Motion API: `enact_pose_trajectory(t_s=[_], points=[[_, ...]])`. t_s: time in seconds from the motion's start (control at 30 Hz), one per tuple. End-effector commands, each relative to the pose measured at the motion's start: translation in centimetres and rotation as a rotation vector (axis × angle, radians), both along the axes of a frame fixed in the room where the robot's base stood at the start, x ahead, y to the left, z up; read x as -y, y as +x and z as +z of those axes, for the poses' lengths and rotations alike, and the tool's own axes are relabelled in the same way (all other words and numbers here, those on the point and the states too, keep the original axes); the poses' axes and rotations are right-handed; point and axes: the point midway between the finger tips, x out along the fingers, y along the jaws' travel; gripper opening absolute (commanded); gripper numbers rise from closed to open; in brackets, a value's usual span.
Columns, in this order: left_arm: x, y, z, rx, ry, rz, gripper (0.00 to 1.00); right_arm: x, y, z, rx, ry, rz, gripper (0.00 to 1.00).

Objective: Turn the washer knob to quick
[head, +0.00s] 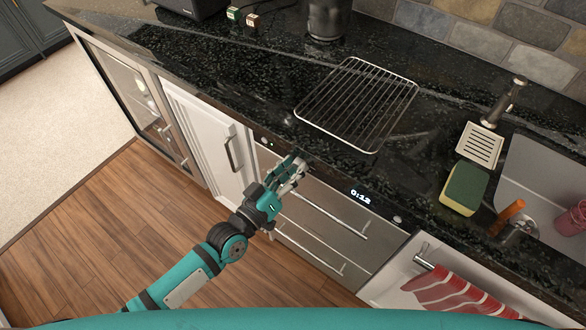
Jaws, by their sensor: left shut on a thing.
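The washer (318,212) is the steel-fronted appliance under the black counter, with a dark control strip and a lit display (360,197) reading about 0:12. My left gripper (298,167) reaches up from the lower left to the left half of this strip. Its fingers are shut on the washer knob, which they hide, so its setting cannot be read. My right gripper is out of view.
The counter edge runs just above my left gripper, with a wire rack (358,104) on top. A spatula (480,146), a sponge (463,190) and a sink (545,185) are at the right. Handles (326,212) stick out below the strip. The wooden floor (110,235) at left is clear.

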Motion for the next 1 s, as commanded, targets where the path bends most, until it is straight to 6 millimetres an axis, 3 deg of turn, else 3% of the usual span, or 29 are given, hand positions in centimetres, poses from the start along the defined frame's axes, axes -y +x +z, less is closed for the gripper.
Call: enact_pose_trajectory(t_s=[0.47, 0.5, 0.63, 1.0], points=[[-0.04, 0.03, 0.04, -0.009, -0.015, 0.002, 0.0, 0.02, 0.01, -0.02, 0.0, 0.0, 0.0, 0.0], [-0.04, 0.03, 0.04, -0.009, -0.015, 0.002, 0.32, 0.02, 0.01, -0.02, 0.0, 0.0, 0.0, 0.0], [-0.04, 0.03, 0.03, -0.009, -0.013, 0.001, 0.49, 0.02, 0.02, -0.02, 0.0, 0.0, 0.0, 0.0], [-0.36, -0.41, -0.1, -0.011, -0.012, 0.001, 0.52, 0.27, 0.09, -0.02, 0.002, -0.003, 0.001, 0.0]])
